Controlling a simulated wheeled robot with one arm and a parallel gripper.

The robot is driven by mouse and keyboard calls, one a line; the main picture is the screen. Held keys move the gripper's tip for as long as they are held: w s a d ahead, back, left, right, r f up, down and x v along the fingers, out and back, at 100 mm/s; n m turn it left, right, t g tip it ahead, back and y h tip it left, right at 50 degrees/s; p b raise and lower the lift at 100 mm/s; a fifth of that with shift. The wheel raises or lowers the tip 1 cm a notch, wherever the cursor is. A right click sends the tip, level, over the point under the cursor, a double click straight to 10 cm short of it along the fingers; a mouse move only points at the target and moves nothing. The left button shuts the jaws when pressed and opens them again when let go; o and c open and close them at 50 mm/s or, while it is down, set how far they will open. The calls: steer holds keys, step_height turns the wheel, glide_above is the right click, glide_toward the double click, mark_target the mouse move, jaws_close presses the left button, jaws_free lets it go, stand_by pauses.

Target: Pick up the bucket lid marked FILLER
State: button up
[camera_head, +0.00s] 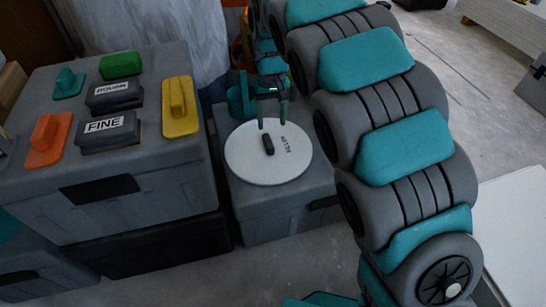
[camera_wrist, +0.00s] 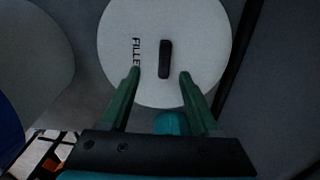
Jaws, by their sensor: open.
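The bucket lid (camera_head: 250,167) is a white disc with a small black handle (camera_head: 268,144) at its middle and dark FILLER lettering near its edge. It lies flat on top of a grey case (camera_head: 247,209). My gripper (camera_head: 272,124) is open just above the lid, its green fingers pointing down toward the handle. In the wrist view the lid (camera_wrist: 195,45) shows with its black handle (camera_wrist: 165,59) ahead of the fingertips and between their lines. The gripper (camera_wrist: 160,75) holds nothing. FILLER is partly hidden by the left finger there.
A taller grey case (camera_head: 40,196) stands left, carrying boxes marked ROUGH (camera_head: 114,95) and FINE (camera_head: 108,131) and orange, yellow (camera_head: 180,108), teal and green tools. A teal object (camera_head: 239,97) sits behind the lid. A white panel (camera_head: 515,225) lies at right; the floor beyond is largely clear.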

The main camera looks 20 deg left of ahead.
mark_target(268, 141)
steer(key=shift+a+f, duration=0.65)
steer(key=shift+a, duration=0.15)
steer(key=f, duration=0.3)
steer(key=f+b, duration=0.1)
steer(key=f, duration=0.3)
steer(key=shift+w+d+f, duration=0.1)
steer(key=shift+d+f, duration=0.1)
steer(key=shift+f, duration=0.05)
jaws_close()
